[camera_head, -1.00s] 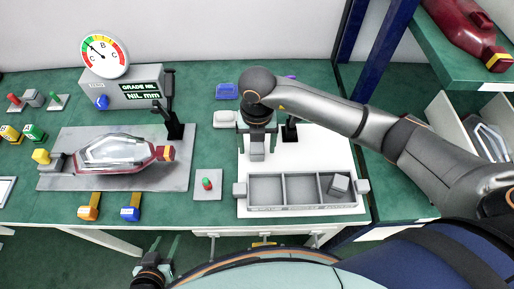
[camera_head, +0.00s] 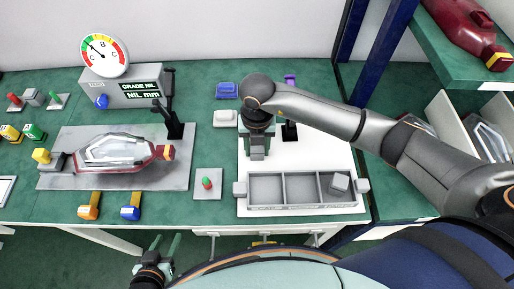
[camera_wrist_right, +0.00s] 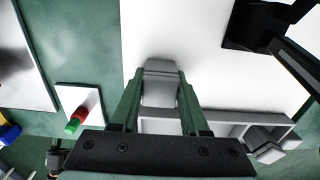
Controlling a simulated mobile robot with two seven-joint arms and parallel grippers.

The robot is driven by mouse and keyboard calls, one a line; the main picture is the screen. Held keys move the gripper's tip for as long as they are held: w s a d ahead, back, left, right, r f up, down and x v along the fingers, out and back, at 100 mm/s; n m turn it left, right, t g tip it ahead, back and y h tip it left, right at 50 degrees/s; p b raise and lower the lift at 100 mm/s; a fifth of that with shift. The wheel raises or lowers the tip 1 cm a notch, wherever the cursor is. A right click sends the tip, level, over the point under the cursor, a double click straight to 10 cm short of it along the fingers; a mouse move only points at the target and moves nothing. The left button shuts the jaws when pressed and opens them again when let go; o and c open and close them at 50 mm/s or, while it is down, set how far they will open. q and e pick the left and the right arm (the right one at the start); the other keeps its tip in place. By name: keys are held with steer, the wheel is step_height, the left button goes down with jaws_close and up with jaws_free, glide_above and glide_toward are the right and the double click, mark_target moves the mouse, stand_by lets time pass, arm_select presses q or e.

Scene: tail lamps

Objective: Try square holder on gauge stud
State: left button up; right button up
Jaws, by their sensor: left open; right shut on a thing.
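My right gripper (camera_head: 258,143) is shut on a grey square holder (camera_head: 257,153), over the white board behind the three-compartment tray. In the right wrist view the holder (camera_wrist_right: 160,90) sits between the two green fingers of the gripper (camera_wrist_right: 160,100). A short red stud with a green end (camera_head: 207,183), which looks like the gauge stud, stands on a small grey plate (camera_head: 207,194) left of the tray. It also shows in the right wrist view (camera_wrist_right: 83,117), apart from the holder. My left gripper (camera_head: 166,245) is open and empty in front of the table's front edge.
The tray (camera_head: 300,208) holds a grey block (camera_head: 340,184) in its right compartment. A dark clamp stand (camera_head: 289,130) is close to the right gripper. A red lamp (camera_head: 118,153) lies on a grey plate (camera_head: 60,140) at left, below the dial gauge box (camera_head: 125,93).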

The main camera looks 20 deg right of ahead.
jaws_close()
steer(key=shift+r, duration=0.15)
steer(key=shift+r, duration=0.25)
step_height(320, 180, up, 2)
steer(key=shift+r, duration=0.15)
steer(key=s+a+r, duration=0.7)
steer(key=s+r, duration=0.3)
steer(key=s, duration=0.2)
